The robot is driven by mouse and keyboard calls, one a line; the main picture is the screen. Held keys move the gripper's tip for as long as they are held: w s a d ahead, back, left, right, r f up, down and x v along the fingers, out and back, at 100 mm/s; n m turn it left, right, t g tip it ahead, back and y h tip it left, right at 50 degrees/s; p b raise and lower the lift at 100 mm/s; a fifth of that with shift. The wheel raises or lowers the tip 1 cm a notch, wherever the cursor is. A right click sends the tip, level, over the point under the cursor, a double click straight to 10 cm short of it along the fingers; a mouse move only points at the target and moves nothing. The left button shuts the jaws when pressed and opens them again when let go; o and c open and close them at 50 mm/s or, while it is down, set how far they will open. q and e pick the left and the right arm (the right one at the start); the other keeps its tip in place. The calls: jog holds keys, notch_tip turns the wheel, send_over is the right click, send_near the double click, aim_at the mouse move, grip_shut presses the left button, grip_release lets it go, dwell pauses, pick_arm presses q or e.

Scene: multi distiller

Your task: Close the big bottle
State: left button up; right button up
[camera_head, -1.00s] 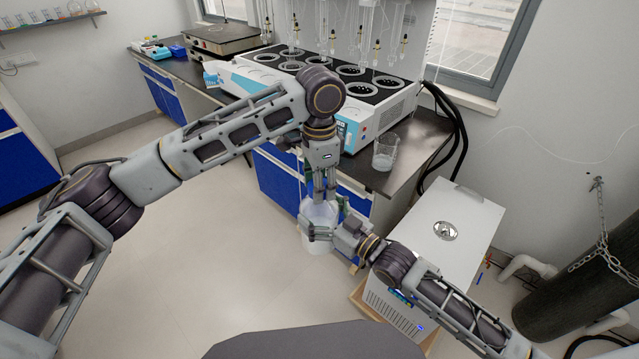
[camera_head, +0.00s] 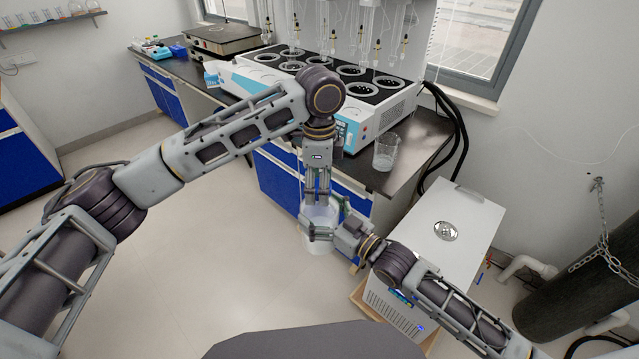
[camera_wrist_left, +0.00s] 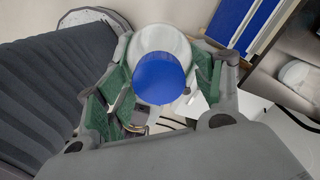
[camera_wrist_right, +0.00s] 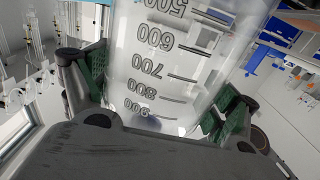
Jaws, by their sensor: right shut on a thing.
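The big bottle (camera_head: 320,246) is clear with measuring marks and hangs upright below the bench front. My right gripper (camera_head: 317,232) is shut around its body from the right. In the right wrist view the marked bottle wall (camera_wrist_right: 165,60) fills the space between the finger pads. My left gripper (camera_head: 318,203) points down over the bottle's mouth, and its fingers look open. In the left wrist view a round blue cap (camera_wrist_left: 160,80) shows between the spread green pads, in line with the pale bottle (camera_wrist_left: 163,38). I cannot tell whether the cap is fully seated.
The bench (camera_head: 417,150) with a glass beaker (camera_head: 385,152) and the white multi-place heater (camera_head: 385,110) stands behind the grippers. A white box unit (camera_head: 445,232) stands close on the right. The floor (camera_head: 200,270) to the left is clear.

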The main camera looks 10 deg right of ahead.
pick_arm(q)
jog(key=shift+d+r, duration=0.1)
jog(key=shift+r, duration=0.1)
notch_tip(320, 180, up, 12)
jog(key=shift+f, duration=0.2)
dwell(0.7)
jog(key=shift+w+f, duration=0.15)
dwell(0.6)
